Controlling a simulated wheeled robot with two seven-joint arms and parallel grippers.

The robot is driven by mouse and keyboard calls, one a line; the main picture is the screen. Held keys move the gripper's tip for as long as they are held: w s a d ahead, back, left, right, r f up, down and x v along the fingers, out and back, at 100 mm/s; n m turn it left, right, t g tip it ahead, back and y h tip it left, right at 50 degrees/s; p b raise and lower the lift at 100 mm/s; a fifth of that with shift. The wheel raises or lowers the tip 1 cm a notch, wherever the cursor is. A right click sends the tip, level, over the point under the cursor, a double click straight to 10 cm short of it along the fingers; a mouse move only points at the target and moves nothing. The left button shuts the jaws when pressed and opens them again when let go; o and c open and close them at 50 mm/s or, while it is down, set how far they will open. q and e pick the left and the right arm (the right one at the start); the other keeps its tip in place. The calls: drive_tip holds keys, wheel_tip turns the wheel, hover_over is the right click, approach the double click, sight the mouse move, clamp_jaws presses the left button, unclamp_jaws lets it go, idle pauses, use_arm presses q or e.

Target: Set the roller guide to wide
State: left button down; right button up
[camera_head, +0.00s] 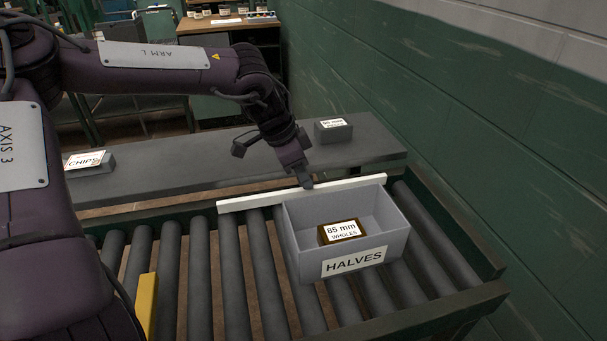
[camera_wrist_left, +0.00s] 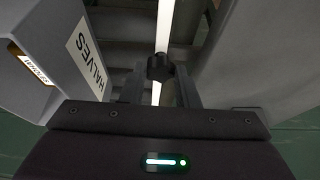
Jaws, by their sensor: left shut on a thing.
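The roller guide (camera_head: 250,201) is a long white bar lying across the far end of the rollers, behind a grey bin. It also shows as a white strip in the left wrist view (camera_wrist_left: 163,28). A dark round knob (camera_wrist_left: 159,67) sits on the bar. My left gripper (camera_head: 306,184) reaches down to the bar from behind. In the left wrist view its fingers (camera_wrist_left: 160,88) stand on either side of the knob, shut on it. No marking for wide is readable. My right gripper is in neither view.
The grey bin (camera_head: 365,262) labelled HALVES stands on the rollers just in front of the guide, with a brown 85 mm WHOLES box (camera_head: 325,236) inside. A yellow bar (camera_head: 147,305) is at the left. Behind are a grey ledge (camera_head: 230,163), a CHIPS block (camera_head: 90,163) and a small grey block (camera_head: 333,132).

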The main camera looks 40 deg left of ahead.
use_arm(q)
drive_tip(key=c, duration=1.4)
unclamp_jaws()
drive_tip(key=shift+w+a+r, duration=0.15)
drive_tip(key=shift+w+a, duration=0.05)
drive_tip(key=shift+a, duration=0.05)
drive_tip(key=shift+s, duration=0.1)
drive_tip(key=v, duration=0.7)
drive_tip(key=shift+s+a+r, duration=0.1)
drive_tip(key=shift+r, duration=0.15)
